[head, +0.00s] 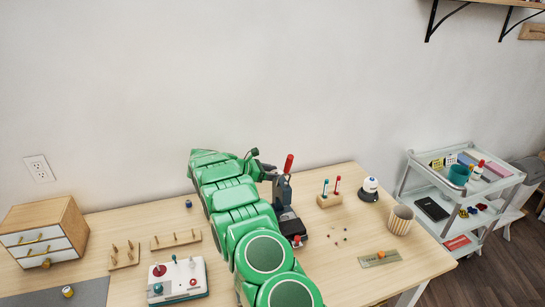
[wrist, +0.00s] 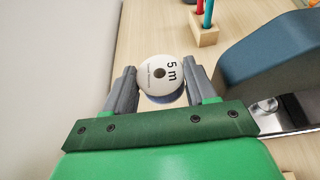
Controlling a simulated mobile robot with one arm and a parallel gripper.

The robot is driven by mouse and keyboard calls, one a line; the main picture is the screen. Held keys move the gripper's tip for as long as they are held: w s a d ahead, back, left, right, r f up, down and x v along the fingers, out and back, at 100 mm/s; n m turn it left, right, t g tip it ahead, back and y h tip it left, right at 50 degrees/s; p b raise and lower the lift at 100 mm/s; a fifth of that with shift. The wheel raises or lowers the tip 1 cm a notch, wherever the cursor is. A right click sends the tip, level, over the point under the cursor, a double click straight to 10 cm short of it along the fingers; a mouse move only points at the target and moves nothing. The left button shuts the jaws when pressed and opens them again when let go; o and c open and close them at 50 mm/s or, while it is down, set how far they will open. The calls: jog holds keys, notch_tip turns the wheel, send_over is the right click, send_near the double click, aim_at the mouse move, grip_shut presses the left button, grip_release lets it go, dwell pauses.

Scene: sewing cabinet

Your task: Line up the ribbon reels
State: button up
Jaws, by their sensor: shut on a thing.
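My gripper (wrist: 160,72) is shut on a ribbon reel (wrist: 158,88) in the wrist view. The reel's white round face reads "5 m" and has a dark centre hole; a blue band shows below it. In the head view my gripper (head: 266,171) is beyond the dark upright tool, and the held reel cannot be made out. A small blue reel-like piece (head: 189,203) stands on the table left of my arm. A yellow and blue one (head: 68,291) is on the grey mat. Small red and blue pieces (head: 472,211) sit on the trolley.
The dark tool with a red handle (head: 283,190) stands close to my gripper. Two wooden peg racks (head: 176,241), a white machine (head: 181,286) and a drawer cabinet (head: 45,225) are to the left. A peg block (head: 329,201), striped cup (head: 400,220) and trolley (head: 450,190) are to the right.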

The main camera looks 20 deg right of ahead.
jog(key=shift+f, duration=4.45)
jog(key=shift+f, duration=0.4)
